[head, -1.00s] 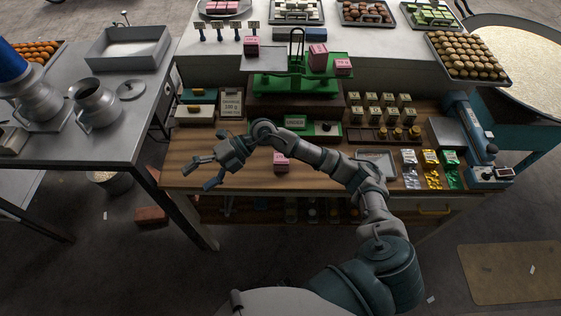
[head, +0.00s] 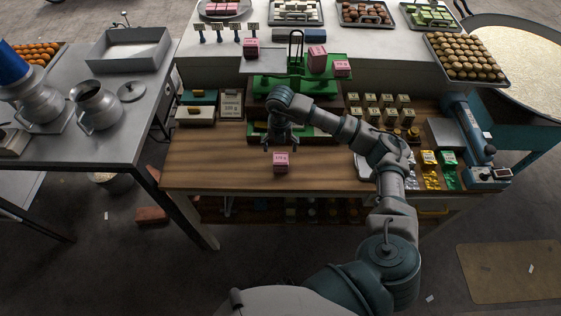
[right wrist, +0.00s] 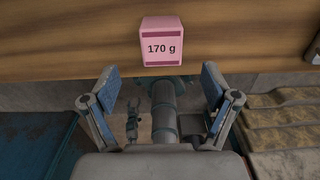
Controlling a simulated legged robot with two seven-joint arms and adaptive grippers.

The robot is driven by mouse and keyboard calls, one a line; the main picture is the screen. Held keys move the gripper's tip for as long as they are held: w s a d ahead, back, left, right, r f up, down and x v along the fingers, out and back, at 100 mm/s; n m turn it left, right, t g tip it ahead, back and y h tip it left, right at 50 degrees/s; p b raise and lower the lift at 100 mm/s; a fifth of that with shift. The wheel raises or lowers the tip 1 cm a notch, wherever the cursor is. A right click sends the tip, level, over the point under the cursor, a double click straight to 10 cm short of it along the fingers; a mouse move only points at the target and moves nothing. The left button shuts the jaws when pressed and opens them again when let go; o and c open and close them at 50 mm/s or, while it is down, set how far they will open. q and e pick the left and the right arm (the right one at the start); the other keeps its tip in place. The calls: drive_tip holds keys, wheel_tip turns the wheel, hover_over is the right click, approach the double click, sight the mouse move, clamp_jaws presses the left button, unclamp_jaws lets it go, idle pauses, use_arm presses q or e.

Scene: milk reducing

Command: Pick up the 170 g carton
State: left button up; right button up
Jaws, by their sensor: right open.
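The pink carton (head: 281,162) labelled 170 g stands upright on the wooden bench top, near its front edge. It also shows in the right wrist view (right wrist: 161,42), with the label facing the camera. My right gripper (head: 282,149) is open and empty, just behind and above the carton in the head view. In the right wrist view the two fingers (right wrist: 161,84) are spread wide, with the carton beyond their tips, centred between them. No contact with the carton is visible. My left gripper is not in the head view.
A green balance scale (head: 300,88) bearing other pink cartons (head: 318,60) stands behind my right gripper. A sign (head: 231,104) and small boxes (head: 195,114) stand at left. Bench left of the carton is clear.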

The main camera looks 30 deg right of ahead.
sight(281, 158)
wheel_tip(281, 158, down, 2)
drive_tip(key=shift+d+f, duration=0.15)
drive_tip(key=shift+f, duration=0.1)
wheel_tip(281, 158, down, 4)
drive_tip(key=shift+r+p, duration=0.15)
drive_tip(key=shift+p, duration=0.55)
drive_tip(key=shift+f, duration=0.55)
drive_tip(key=c, duration=1.4)
drive_tip(key=shift+o, duration=0.2)
drive_tip(key=shift+r, duration=0.1)
